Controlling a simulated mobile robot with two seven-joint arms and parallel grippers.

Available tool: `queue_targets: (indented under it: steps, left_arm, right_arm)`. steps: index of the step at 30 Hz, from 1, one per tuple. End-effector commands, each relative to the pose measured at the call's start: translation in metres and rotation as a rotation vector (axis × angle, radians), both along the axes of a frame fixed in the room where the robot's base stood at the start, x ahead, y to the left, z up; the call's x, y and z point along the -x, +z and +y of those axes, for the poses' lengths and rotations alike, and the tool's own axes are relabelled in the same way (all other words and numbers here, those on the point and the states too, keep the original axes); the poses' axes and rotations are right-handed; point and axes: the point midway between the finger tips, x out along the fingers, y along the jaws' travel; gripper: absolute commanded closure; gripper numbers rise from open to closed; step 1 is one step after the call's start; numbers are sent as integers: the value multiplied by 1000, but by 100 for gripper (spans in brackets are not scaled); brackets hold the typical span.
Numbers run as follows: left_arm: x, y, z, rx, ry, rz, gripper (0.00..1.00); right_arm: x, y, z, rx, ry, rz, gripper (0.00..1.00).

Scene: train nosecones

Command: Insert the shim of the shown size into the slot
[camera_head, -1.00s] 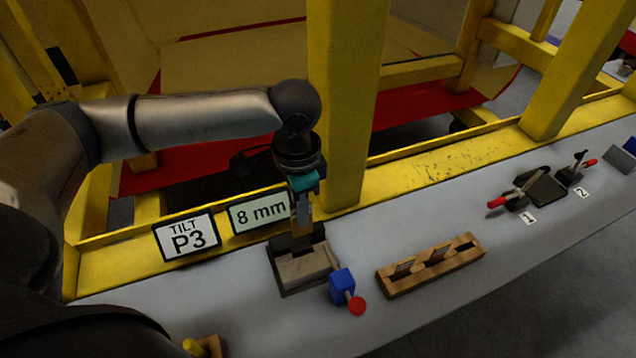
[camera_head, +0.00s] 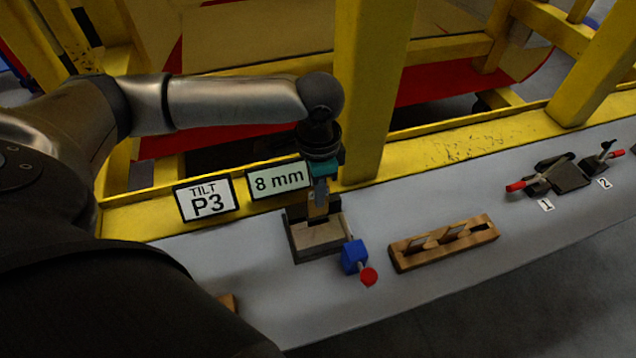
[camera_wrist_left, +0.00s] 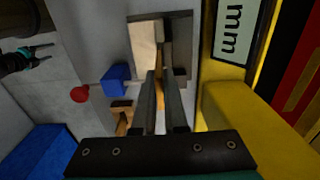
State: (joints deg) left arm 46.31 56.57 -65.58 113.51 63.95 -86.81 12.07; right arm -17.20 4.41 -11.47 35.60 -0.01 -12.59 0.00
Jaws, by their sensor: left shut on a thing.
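My left gripper (camera_head: 318,208) points down over the fixture block (camera_head: 318,240) and is shut on a thin tan shim (camera_wrist_left: 159,96). In the left wrist view the two fingers grip the shim, and the dark slot (camera_wrist_left: 167,42) of the fixture runs beside a light block. The shim's lower end is close to the slot; I cannot tell how deep it is. A sign (camera_head: 279,179) reads "8 mm". A wooden shim rack (camera_head: 446,244) stands right of the fixture. My right gripper (camera_wrist_left: 46,52) shows small and dark in the left wrist view.
A blue clamp block (camera_head: 354,257) with a red knob (camera_head: 369,277) sits at the fixture's right front. A sign (camera_head: 206,200) reads "TILT P3". A yellow post (camera_head: 370,90) stands behind. Clamps with red handles (camera_head: 515,186) lie farther right.

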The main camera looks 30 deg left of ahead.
Motion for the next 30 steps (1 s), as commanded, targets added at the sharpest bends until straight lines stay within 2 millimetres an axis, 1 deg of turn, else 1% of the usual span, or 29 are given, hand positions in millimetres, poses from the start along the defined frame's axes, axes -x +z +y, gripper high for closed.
queue_targets:
  steps: [1,3,9,30]
  left_arm:
    - [0,-6,0,0,0,0,100]
    - [0,-11,0,0,0,-1,100]
    - [0,-20,0,1,1,-1,100]
    - [-1,-22,0,1,0,-2,100]
  right_arm:
    - [0,-3,-1,1,1,0,32]
    - [0,-4,-1,2,1,0,32]
    - [0,-7,-2,3,2,-1,32]
    - [0,-7,-3,3,1,1,32]
